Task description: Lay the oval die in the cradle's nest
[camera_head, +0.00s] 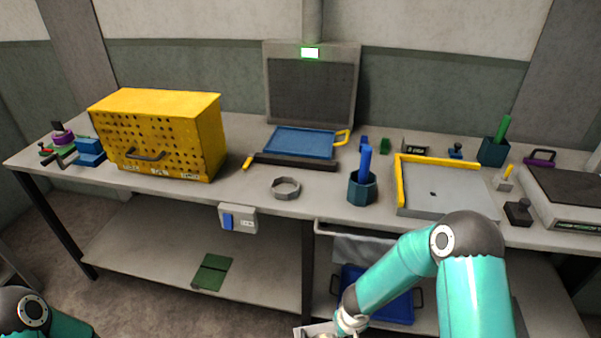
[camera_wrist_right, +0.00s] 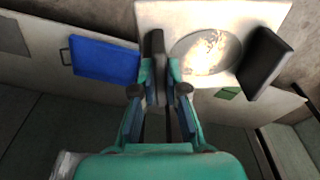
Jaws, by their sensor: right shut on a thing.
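My right gripper (camera_wrist_right: 160,82) is shut on a dark upright block (camera_wrist_right: 154,50) at one side of a pale plate (camera_wrist_right: 222,12). A second dark block (camera_wrist_right: 266,65) stands at the plate's other side. Between the blocks lies a shiny oval (camera_wrist_right: 205,52) with a bright golden glare; I cannot tell whether it is the oval die or a nest. In the head view only an edge of the pale plate (camera_head: 312,331) shows at the bottom, in front of the bench. My left arm shows at the bottom left; its gripper is out of view. I cannot surely pick out the cradle.
On the bench stand a yellow perforated box (camera_head: 165,105), a grey ring (camera_head: 285,187), a blue pen cup (camera_head: 362,188), a grey plate with a yellow fence (camera_head: 450,195) and a scale (camera_head: 570,195). A blue bin (camera_head: 385,300) sits below. The bench's front middle is fairly clear.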

